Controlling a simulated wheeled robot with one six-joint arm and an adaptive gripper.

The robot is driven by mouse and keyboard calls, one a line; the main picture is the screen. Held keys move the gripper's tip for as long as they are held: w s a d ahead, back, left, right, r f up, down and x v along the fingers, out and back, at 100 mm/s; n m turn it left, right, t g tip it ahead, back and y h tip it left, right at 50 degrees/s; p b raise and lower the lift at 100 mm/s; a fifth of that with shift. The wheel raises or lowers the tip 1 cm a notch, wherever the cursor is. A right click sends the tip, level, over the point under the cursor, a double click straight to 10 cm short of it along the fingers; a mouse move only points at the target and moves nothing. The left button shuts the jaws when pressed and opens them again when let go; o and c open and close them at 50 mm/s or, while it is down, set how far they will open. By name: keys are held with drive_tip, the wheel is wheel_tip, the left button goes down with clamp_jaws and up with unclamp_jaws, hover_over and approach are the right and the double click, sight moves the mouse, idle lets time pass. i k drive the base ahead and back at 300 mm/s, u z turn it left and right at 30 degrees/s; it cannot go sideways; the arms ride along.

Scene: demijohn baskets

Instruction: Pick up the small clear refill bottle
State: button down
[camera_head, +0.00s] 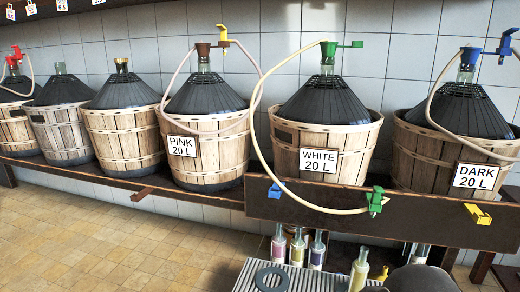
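Several small bottles stand low in the picture, below the shelf front. A clear glass bottle (359,271) with a pale yellowish lower part stands at the right of a grey ribbed surface (245,275), nearest to me. Behind that surface are a pinkish bottle (278,246), a yellow bottle (297,249) and a dark purplish bottle (317,252). Another pale, clear-looking bottle (420,254) is partly hidden farther right. I cannot tell for sure which one is the small clear refill bottle.
Several wicker-basket demijohns line the shelf, labelled PINK (182,146), WHITE (318,160) and DARK (474,176). A hose with a green tap (376,201) hangs before the shelf board. A dark ring (272,278) lies on the ribbed surface. The floor at left is clear.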

sight(360, 269)
drive_tip(key=z, duration=0.5)
drive_tip(key=k, duration=0.9)
drive_tip(key=u, duration=0.5)
